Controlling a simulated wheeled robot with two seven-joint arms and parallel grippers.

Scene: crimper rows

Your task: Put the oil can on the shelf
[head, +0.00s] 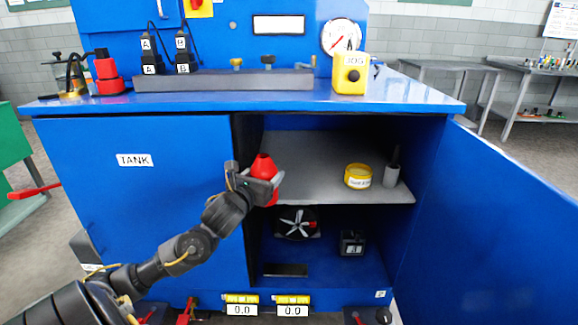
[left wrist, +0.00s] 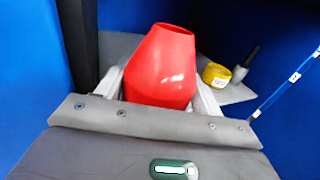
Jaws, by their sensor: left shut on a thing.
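The red oil can (head: 264,167) is in my left gripper (head: 270,186), at the left part of the opening of the blue cabinet. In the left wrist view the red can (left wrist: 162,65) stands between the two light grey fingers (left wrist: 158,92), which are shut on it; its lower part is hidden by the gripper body. The grey shelf (head: 315,155) is inside the cabinet, behind and to the right of the can. I cannot tell whether the can touches the shelf. My right gripper is not in view.
On the shelf's right side stand a yellow tin (head: 358,176) and a grey cup with a dark handle (head: 391,175). The middle of the shelf is clear. The blue cabinet door (head: 490,220) is open at the right. A fan (head: 297,223) and a small black box (head: 352,243) are below the shelf.

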